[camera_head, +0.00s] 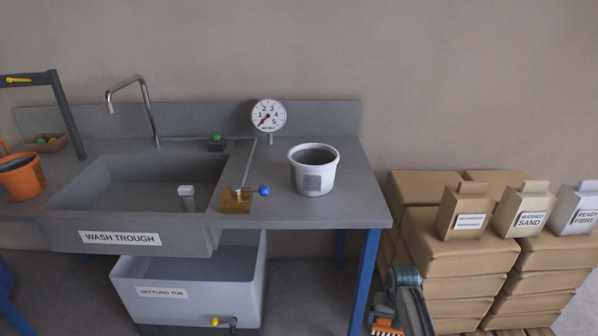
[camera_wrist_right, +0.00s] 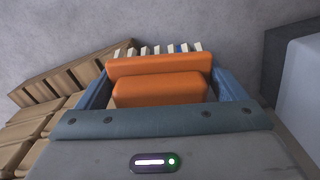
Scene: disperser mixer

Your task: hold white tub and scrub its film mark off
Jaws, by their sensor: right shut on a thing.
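The white tub (camera_head: 299,175) stands upright on the grey bench top, right of the trough. A grey square film mark (camera_head: 313,184) shows on its front side. My right gripper (camera_head: 388,312) is low in front of the bench, right of its blue leg, well below and apart from the tub. It is shut on an orange scrub brush (camera_head: 384,327). In the right wrist view the brush (camera_wrist_right: 160,90) sits between the blue fingers, with pale bristles pointing away. My left gripper is out of view.
A brass valve with a blue-knobbed lever (camera_head: 236,202) stands left of the tub, with a dial gauge (camera_head: 268,115) behind. The wash trough (camera_head: 120,236) has a tap (camera_head: 146,105). An orange bucket (camera_head: 22,178) is far left. Stacked cartons (camera_head: 455,255) stand right. A settling tub (camera_head: 185,285) is below.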

